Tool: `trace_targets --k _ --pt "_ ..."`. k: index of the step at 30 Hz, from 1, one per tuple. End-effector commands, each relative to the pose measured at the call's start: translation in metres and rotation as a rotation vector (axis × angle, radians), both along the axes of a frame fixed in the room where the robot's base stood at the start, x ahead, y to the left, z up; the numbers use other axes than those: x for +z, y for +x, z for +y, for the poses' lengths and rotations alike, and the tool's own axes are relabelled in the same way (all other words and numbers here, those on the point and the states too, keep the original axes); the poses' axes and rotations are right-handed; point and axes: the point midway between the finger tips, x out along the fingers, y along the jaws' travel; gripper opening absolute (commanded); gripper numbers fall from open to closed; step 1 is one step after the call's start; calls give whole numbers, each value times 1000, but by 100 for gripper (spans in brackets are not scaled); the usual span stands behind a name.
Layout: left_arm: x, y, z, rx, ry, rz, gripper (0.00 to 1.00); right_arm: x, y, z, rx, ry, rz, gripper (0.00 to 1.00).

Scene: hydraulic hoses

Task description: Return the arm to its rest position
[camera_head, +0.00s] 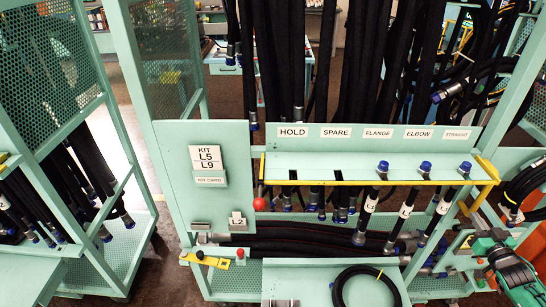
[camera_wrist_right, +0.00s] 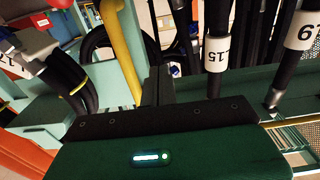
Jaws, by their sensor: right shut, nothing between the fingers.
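My right arm (camera_head: 508,268) shows at the lower right of the head view, in front of the right end of the hose rack. My right gripper (camera_wrist_right: 160,84) is shut and empty in the wrist view, its dark fingers pointing away from the green gripper body. A hose marked L15 (camera_wrist_right: 217,50) hangs just right of the fingers in the wrist view, apart from them as far as I can tell. Another hose, with a label ending in 9 (camera_wrist_right: 300,38), hangs further right. My left arm and gripper are out of view.
The rack's yellow-edged shelf (camera_head: 320,167) carries several labelled hoses with blue caps at its right. The HOLD and SPARE slots are at its left. A coiled hose (camera_head: 340,290) lies on the lower tray. A yellow bar (camera_wrist_right: 122,50) stands close left of the fingers.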

Motion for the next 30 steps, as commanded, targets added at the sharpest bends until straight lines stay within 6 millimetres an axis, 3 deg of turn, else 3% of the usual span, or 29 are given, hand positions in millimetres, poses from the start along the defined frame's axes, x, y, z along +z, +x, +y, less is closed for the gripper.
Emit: trace_targets --k 16,19,23,30 --pt "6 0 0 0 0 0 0 -1 -8 -1 -1 0 1 0" --pt "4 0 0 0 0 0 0 -16 -12 0 -11 0 22 0" --pt "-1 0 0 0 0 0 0 -77 -28 2 -50 -7 114 0" --pt "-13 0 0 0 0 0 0 -243 -97 27 -125 -45 396 0"
